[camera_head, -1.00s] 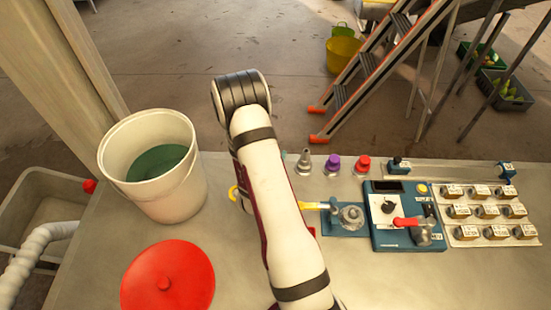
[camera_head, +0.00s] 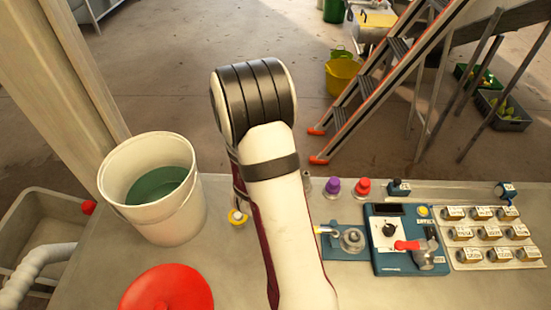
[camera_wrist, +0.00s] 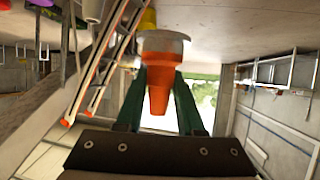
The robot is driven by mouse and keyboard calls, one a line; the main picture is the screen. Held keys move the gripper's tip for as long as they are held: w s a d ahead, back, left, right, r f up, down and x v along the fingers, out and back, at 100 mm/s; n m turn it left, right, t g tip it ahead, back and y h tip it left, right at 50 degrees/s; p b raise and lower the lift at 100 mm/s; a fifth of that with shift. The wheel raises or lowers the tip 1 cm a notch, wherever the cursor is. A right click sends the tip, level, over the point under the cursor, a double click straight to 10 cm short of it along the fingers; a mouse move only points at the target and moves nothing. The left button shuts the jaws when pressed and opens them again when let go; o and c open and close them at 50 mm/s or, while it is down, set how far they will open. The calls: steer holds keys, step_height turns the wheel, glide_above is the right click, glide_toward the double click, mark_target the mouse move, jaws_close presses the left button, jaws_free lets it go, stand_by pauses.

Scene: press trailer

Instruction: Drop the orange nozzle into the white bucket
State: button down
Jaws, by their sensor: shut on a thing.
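The orange nozzle (camera_wrist: 159,88) is held between the green fingers of my gripper (camera_wrist: 161,74) in the wrist view. Its narrow end points toward the palm and a pale grey flange is at its wide end. The white bucket (camera_head: 186,219) stands upright at the left of the bench in the head view, open, with green showing inside. My arm is to the right of the bucket in that view and hides the gripper and nozzle. The wrist view does not show the bucket clearly.
A red round lid (camera_head: 168,292) lies in front of the bucket. Purple (camera_head: 333,187) and red (camera_head: 363,188) nozzles stand right of the arm, behind a blue control panel (camera_head: 405,262). Bare bench lies around the lid.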

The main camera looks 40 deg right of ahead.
steer(key=shift+w+a+r, duration=0.1)
steer(key=shift+w+r, duration=0.15)
steer(key=shift+r, duration=0.05)
steer(key=w+a+r+n+t+y, duration=0.3)
steer(key=w+a+r+n, duration=0.1)
steer(key=a+r, duration=0.5)
steer(key=w+a+r+n+t+y, duration=0.2)
steer(key=w+a+r+n+y, duration=0.3)
steer(key=r, duration=0.6)
steer(key=w+a+n+y, duration=0.1)
steer(key=w+a, duration=0.1)
steer(key=a, duration=0.8)
step_height(320, 180, down, 10)
steer(key=a+m, duration=0.1)
steer(key=shift+w+a+f+h, duration=0.15)
steer(key=shift+w+a+h, duration=0.15)
steer(key=shift+h, duration=0.1)
